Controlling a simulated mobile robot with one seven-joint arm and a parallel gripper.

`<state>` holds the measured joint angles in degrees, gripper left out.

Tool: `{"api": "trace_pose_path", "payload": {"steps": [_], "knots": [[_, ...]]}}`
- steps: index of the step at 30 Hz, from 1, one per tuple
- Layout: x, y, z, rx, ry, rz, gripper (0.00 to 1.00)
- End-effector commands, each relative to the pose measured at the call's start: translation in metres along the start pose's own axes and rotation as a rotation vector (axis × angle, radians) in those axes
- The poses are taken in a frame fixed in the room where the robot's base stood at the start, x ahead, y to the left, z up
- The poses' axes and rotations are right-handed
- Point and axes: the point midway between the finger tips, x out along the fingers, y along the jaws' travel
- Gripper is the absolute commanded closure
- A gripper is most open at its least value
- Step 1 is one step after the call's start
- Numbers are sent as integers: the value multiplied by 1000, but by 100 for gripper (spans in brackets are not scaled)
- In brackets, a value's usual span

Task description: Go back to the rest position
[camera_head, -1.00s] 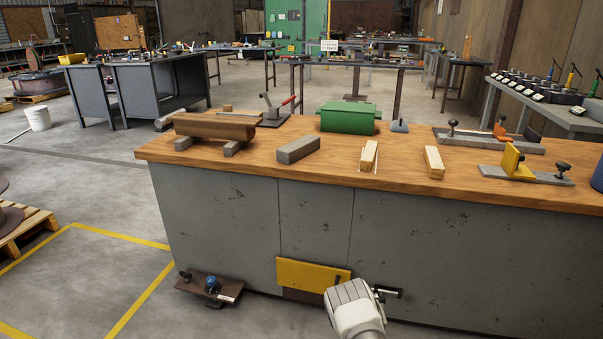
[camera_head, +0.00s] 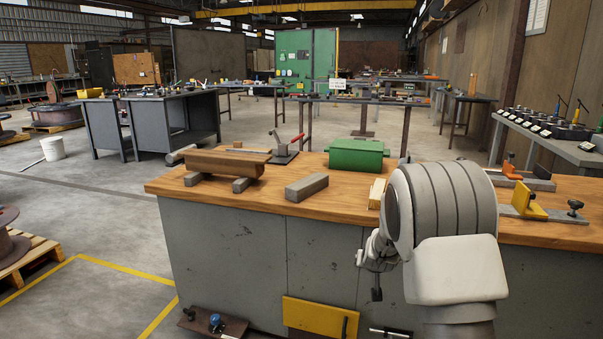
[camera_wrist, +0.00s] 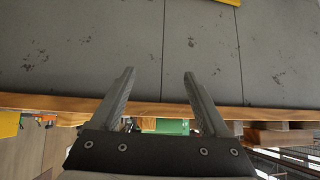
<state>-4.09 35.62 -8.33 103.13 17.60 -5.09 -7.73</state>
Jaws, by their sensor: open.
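My gripper (camera_wrist: 159,75) is open, with nothing between its two dark fingers in the wrist view. In the head view my pale arm rises in front of the bench at the right, and its wrist hides part of the bench top. The fingers are hard to make out there. The grey bench front (camera_wrist: 80,50) fills the upper part of the wrist view, which shows the scene upside down.
The wooden bench top (camera_head: 330,206) carries a green box (camera_head: 357,154), a grey bar (camera_head: 306,187), a brown beam on blocks (camera_head: 226,163) and a light wooden block (camera_head: 377,193). A yellow panel (camera_head: 313,317) is low on the bench front.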

Motion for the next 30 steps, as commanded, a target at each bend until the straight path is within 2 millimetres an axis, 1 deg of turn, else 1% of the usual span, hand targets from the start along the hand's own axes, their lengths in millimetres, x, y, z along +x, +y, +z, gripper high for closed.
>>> {"api": "trace_pose_path", "payload": {"steps": [1,2,3,7,8,9,11,12,14,15,17,18,23,24,27,30], "knots": [[-22,-2,-8,5,-6,-16,21],[-34,-4,-10,6,-15,-25,21],[-50,-5,-12,6,-25,-36,21],[-101,-9,-15,3,-61,-70,21],[-112,-10,-14,1,-70,-78,21],[-128,-11,-14,-1,-81,-87,21],[-152,-12,-11,-7,-96,-101,21],[-168,-13,-9,-10,-107,-109,21],[-191,-13,-4,-17,-123,-120,21],[-206,-12,0,-23,-134,-126,21],[-228,-12,7,-31,-149,-134,21],[-243,-11,12,-38,-159,-139,21],[-298,-6,39,-65,-200,-149,21],[-311,-4,46,-72,-209,-150,21],[-342,0,68,-93,-234,-148,21],[-369,6,92,-112,-258,-141,21]]}}
